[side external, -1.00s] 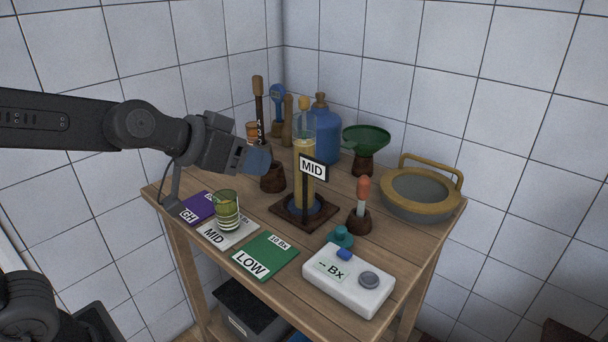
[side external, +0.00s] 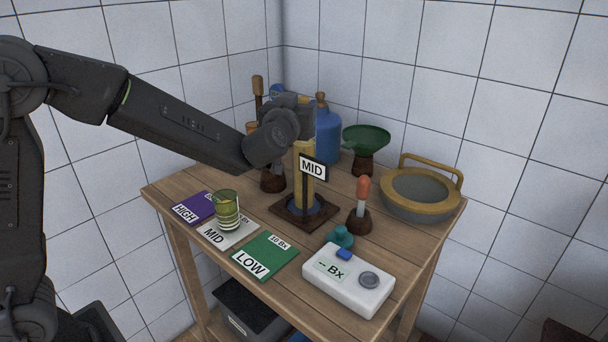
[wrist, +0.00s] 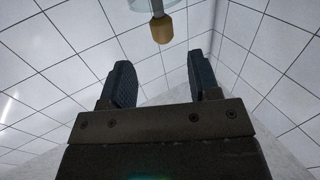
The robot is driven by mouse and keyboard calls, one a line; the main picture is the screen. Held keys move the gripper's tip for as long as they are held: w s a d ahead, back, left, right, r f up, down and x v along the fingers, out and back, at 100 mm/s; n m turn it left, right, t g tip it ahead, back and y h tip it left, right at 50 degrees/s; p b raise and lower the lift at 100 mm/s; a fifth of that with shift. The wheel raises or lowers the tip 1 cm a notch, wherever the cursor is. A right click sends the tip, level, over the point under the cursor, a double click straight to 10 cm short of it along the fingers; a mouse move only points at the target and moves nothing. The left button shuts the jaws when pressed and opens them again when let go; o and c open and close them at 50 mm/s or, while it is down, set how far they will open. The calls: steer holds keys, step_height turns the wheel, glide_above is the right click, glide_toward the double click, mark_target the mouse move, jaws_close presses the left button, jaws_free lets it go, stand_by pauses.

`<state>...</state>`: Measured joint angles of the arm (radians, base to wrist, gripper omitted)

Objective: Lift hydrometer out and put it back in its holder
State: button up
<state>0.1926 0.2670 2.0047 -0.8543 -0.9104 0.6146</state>
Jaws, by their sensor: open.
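The tall glass cylinder (side external: 304,190) holds amber liquid and stands upright on a dark square base (side external: 285,211) with a MID sign (side external: 313,167) in front. In the wrist view the yellow top (wrist: 161,28) of what looks like the hydrometer sticks out of the glass rim (wrist: 150,4), upside down in the picture. My gripper (wrist: 161,62) is open and empty, with this top beyond the gap between its fingertips, not between them. In the side view my gripper (side external: 297,108) covers the cylinder's top, and its fingers cannot be made out.
A green-striped glass (side external: 227,212) stands on the MID card (side external: 214,236), between the HIGH card (side external: 188,211) and LOW card (side external: 251,262). A white meter (side external: 345,283), dropper (side external: 362,205), basin (side external: 420,190), green funnel (side external: 366,139) and blue demijohn (side external: 328,135) stand around the cylinder.

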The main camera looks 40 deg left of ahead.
mark_target(306, 98)
steer(key=x, duration=0.3)
steer(key=shift+w, duration=0.1)
steer(key=shift+a+f+x, duration=0.1)
steer(key=shift+f+x, duration=0.05)
steer(key=shift+x, duration=1.2)
steer(key=shift+a+f+x, duration=0.1)
steer(key=shift+f+x, duration=0.05)
steer(key=shift+x, duration=1.2)
steer(key=shift+c, duration=0.2)
jaws_close()
